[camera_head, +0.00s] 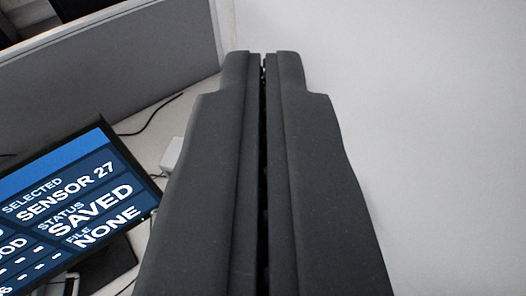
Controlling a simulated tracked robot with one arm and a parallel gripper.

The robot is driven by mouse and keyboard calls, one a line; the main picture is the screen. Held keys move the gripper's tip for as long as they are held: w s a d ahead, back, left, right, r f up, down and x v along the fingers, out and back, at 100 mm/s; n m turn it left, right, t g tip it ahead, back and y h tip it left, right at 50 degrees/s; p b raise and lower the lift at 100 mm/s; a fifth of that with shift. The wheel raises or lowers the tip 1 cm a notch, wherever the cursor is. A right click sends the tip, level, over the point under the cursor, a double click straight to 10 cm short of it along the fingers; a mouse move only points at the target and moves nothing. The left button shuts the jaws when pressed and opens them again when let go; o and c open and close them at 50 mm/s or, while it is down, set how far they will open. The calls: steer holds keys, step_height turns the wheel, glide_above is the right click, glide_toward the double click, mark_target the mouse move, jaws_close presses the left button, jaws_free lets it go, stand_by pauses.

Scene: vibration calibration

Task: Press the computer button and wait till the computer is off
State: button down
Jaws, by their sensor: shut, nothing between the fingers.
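My gripper (263,62) fills the middle of the head camera view. Its two dark fingers lie side by side with only a thin dark slit between them, shut and empty. A computer screen (75,205) is lit at the lower left and tilted in the picture. It reads "SELECTED SENSOR 27", "STATUS SAVED" and "FILE NONE"; its left part is cut off. I cannot make out a computer button in this view; the fingers hide part of the scene.
A grey partition (120,65) with a light top edge runs behind the desk (140,150). A small white box (172,155) and a black cable (150,118) lie near the fingers. A plain pale surface (420,110) fills the right side.

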steer(key=shift+w+a, duration=0.2)
steer(key=shift+w, duration=0.1)
steer(key=shift+s, duration=0.1)
